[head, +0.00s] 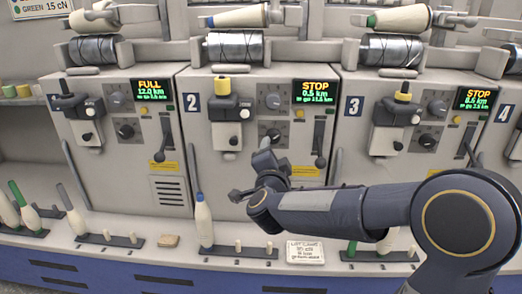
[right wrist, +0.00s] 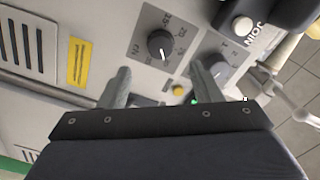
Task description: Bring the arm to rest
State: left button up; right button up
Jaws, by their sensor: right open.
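My right arm (head: 335,208) comes in from the right in the head view and reaches left in front of the second machine unit (head: 215,150). Its gripper shows in the right wrist view (right wrist: 160,85) with the two fingers apart and nothing between them. Beyond the fingers are a dial (right wrist: 160,44) and the machine's pale panel. The head view does not show clearly how far the fingers are from the panel. My left gripper is in neither view.
A bobbin with a blue tip (head: 203,220) stands on the ledge left of my right arm. A label card (head: 305,252) lies below the arm. Unit 2's screen (head: 316,92) reads STOP. More bobbins (head: 26,208) stand at the left.

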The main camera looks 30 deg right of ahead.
jog(key=s+a+f+n+g+y, duration=0.2)
jog(key=s+a+f+n+y, duration=0.2)
jog(key=s+a+n+y, duration=0.4)
jog(key=s+a+f+n+g+y, duration=0.35)
jog(key=s+n+y, duration=0.25)
jog(key=s, duration=0.5)
jog(key=s+a+f+n+g, duration=0.1)
jog(key=s+f+n+g, duration=0.25)
jog(key=s+f, duration=0.55)
notch_tip(320, 180, up, 39)
jog(key=s+p, duration=0.2)
jog(key=p, duration=3.5)
jog(key=shift+s+g+h, duration=0.25)
jog(key=shift+g+h, duration=0.05)
jog(key=shift+w+a+r+m, duration=0.1)
jog(key=shift+m, duration=0.25)
